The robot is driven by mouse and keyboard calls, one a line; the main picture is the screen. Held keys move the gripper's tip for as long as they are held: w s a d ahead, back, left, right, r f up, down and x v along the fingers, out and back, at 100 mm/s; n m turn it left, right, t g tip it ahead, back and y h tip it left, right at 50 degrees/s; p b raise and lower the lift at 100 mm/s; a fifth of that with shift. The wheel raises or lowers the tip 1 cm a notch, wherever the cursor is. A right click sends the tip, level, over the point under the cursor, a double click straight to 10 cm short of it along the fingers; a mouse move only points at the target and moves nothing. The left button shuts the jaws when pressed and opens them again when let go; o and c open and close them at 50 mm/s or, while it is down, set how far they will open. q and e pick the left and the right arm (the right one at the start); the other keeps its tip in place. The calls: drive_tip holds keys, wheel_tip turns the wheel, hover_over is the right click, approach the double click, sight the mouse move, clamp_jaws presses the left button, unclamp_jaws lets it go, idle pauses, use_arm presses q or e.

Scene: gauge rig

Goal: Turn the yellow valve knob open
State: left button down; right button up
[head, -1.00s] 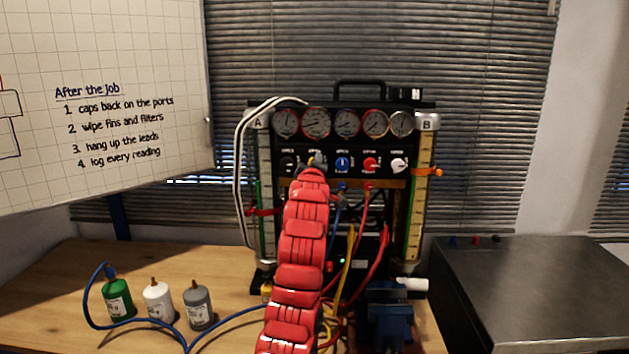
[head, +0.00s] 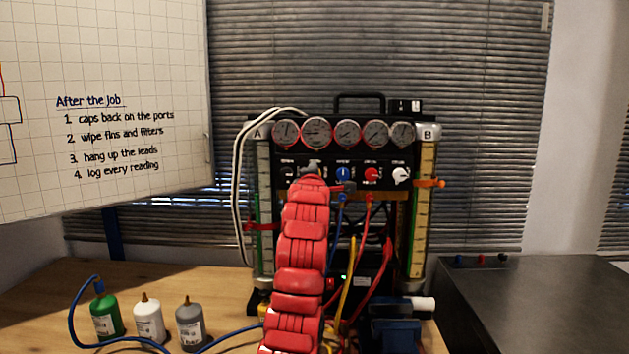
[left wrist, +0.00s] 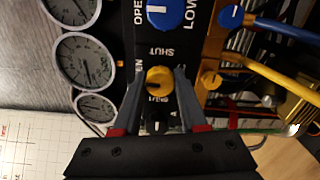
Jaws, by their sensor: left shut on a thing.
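The yellow valve knob (left wrist: 158,79) shows in the left wrist view, below the blue knob in the picture, on the black panel with OPEN and SHUT lettering. My left gripper (left wrist: 158,88) has its two grey fingers on either side of the yellow knob and is shut on it. In the head view my red left arm rises in front of the rig, and my left gripper (head: 312,168) is at the knob row. There the gripper and arm hide the yellow knob. Its exact pointer angle is hard to read. My right gripper is not in view.
The knob row also has a blue knob (head: 343,174), a red knob (head: 372,175) and a white knob (head: 401,175). Several gauges (head: 347,133) sit above. Coloured hoses (head: 368,225) hang below. Green, white and grey bottles (head: 148,321) stand on the bench at left.

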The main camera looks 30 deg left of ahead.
use_arm(q)
drive_tip(key=shift+f, duration=0.1)
idle(0.3)
drive_tip(key=shift+c, duration=2.2)
unclamp_jaws()
drive_tip(key=shift+s, duration=0.15)
drive_tip(key=b+v, duration=0.2)
drive_tip(key=v, duration=1.5)
